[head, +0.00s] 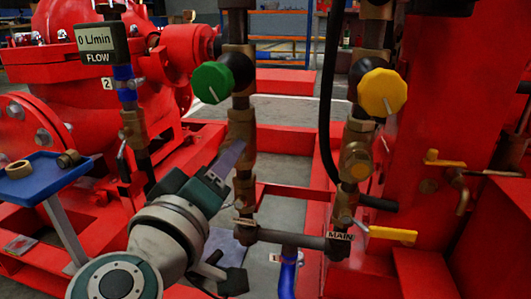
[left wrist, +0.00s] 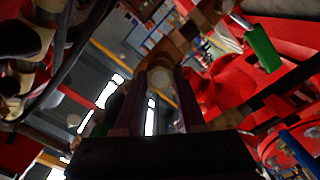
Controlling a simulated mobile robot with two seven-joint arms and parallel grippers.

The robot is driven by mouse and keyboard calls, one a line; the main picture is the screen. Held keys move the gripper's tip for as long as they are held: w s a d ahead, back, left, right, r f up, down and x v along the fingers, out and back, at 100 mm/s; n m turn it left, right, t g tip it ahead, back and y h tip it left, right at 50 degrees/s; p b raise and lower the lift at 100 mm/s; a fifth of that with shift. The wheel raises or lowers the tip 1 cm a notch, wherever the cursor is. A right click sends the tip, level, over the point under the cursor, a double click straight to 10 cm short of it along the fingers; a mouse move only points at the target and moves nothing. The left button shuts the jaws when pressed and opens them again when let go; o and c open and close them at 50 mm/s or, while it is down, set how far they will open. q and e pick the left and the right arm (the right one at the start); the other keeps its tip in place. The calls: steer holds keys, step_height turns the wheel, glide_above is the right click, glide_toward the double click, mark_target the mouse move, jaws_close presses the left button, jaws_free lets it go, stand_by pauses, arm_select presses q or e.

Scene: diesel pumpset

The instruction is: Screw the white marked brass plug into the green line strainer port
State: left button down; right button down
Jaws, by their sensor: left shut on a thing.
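My left gripper (head: 229,158) reaches up from the lower left in the head view, its fingertips at the brass strainer (head: 242,128) on the pipe below the green knob (head: 212,82). In the left wrist view its two fingers (left wrist: 161,100) are shut on a small round pale-faced piece, apparently the brass plug (left wrist: 160,77). The fingers hide the plug in the head view. The strainer port is hidden too, so I cannot tell whether the plug touches or sits in it. My right gripper is not in view.
A second brass strainer (head: 356,160) sits under the yellow knob (head: 382,92) on the right pipe. A blue tray (head: 40,187) at left holds a brass ring (head: 18,169) and a brass fitting (head: 68,158). A black hose (head: 328,100) hangs between the pipes. A yellow-handled valve (head: 393,235) is lower right.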

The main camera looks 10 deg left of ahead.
arm_select(q)
steer(key=m, duration=0.3)
steer(key=shift+r+m, duration=0.2)
steer(key=shift+m, duration=0.2)
steer(key=shift+r, duration=0.1)
steer(key=shift+w+r+m+p, duration=0.1)
steer(key=shift+m+p, duration=1.3)
steer(key=shift+m, duration=10.4)
